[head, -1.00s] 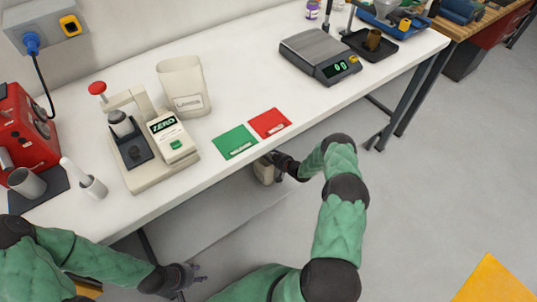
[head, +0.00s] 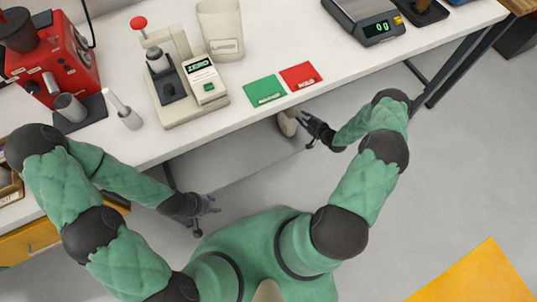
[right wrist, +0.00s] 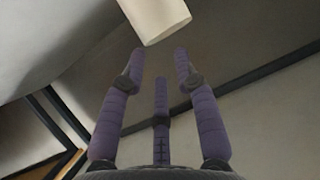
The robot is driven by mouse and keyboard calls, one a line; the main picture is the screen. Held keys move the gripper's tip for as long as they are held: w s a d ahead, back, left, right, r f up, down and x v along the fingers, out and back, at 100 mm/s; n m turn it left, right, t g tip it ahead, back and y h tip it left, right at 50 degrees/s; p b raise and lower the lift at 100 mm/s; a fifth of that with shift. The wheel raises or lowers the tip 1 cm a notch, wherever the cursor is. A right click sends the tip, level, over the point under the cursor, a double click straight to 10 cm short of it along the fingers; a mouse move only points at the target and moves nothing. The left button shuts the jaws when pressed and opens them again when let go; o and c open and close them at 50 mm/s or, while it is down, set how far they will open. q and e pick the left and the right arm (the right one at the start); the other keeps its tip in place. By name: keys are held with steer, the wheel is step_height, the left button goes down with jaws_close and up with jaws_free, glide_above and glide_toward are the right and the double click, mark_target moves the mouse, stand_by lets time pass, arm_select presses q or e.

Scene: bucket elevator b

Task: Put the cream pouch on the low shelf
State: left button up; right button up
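The cream pouch (head: 287,122) is under the white table's front edge, its upper part hidden by the tabletop. It appears to stand on the grey low shelf (head: 243,172), though its contact there is hard to see. My right gripper (head: 308,130) is just right of the pouch, open and empty. In the right wrist view the pouch (right wrist: 155,18) is beyond the spread purple fingertips (right wrist: 160,65), with a gap between. My left gripper (head: 212,206) is empty, with fingers apart, below the table front at the left.
On the white table (head: 240,112) are a green card (head: 265,90), a red card (head: 301,76), a cream press (head: 188,88), a cream container (head: 220,30) and a scale (head: 368,22). Table legs (head: 450,70) stand at the right. The floor right of my right arm is clear up to a yellow patch (head: 480,275).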

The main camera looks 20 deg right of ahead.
steer(key=s+a+r+m+g+y, duration=0.1)
steer(key=s+a+g, duration=0.2)
steer(key=a, duration=0.6)
steer(key=s+a+m+g, duration=0.2)
steer(key=s+a, duration=0.1)
steer(key=a, duration=0.7)
steer(key=s+a+r+g, duration=0.2)
steer(key=s+a, duration=0.1)
steer(key=s, duration=0.3)
steer(key=s+a+r+g, duration=0.2)
steer(key=s+a, duration=0.2)
steer(key=s, duration=0.2)
steer(key=s+a+r+m+g, duration=0.1)
steer(key=s+a+g, duration=0.2)
steer(key=s, duration=0.3)
steer(key=shift+s+a+r+y, duration=0.25)
steer(key=shift+a+r+y, duration=0.15)
steer(key=shift+a, duration=0.2)
steer(key=shift+r, duration=0.1)
steer(key=shift+r+p, duration=0.9)
steer(key=shift+p, duration=0.1)
